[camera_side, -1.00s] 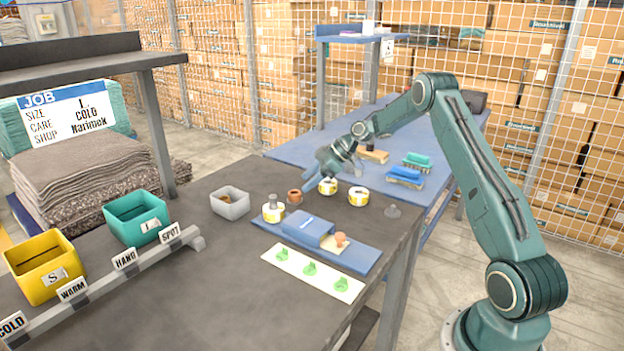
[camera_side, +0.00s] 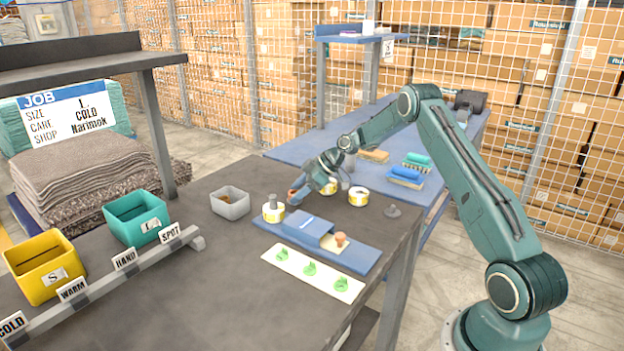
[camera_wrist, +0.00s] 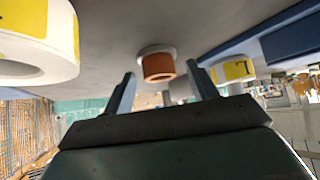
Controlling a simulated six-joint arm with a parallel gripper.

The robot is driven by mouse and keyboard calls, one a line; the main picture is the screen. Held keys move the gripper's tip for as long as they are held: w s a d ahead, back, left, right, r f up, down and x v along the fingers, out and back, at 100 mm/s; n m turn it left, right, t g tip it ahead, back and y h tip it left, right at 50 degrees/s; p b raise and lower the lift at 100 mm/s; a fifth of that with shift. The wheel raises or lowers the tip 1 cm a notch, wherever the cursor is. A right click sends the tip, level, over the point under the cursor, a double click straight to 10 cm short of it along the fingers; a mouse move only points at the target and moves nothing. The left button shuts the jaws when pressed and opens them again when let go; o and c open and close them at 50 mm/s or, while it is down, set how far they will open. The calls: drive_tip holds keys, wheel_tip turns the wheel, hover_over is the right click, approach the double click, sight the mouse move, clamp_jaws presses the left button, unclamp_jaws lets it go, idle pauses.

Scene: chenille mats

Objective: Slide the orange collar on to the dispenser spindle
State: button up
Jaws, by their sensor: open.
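The orange collar (camera_wrist: 158,68) stands on the dark table with a pale flange at its table end. In the side view only a bit of its orange (camera_side: 292,195) shows beside my fingers. My gripper (camera_side: 298,189) is open and low at the collar. In the wrist view the fingers of my gripper (camera_wrist: 161,76) lie to either side of the collar, with gaps; how deep it sits between them I cannot tell. A grey spindle (camera_side: 272,201) stands upright through a yellow-and-white roll (camera_side: 273,216), left of my gripper. Its top is bare.
Another roll (camera_side: 358,196) stands to the right, and one (camera_side: 328,187) is partly behind my gripper. A grey bin (camera_side: 230,203) is at left. A blue block (camera_side: 307,227) on a blue mat (camera_side: 355,258) lies in front.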

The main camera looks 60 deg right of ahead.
drive_tip(key=c, duration=1.1)
drive_tip(key=shift+o, duration=0.2)
drive_tip(key=shift+r, duration=0.15)
wheel_tip(320, 180, up, 20)
idle(0.5)
drive_tip(key=s+a+f+n+g+y, duration=0.1)
drive_tip(key=a+f+n+g+y, duration=0.2)
drive_tip(key=a, duration=0.8)
wheel_tip(320, 180, down, 3)
drive_tip(key=n, duration=0.3)
drive_tip(key=shift+s+r+g, duration=0.15)
drive_tip(key=shift+s+g, duration=0.15)
drive_tip(key=shift+g, duration=0.1)
drive_tip(key=shift+a, duration=0.1)
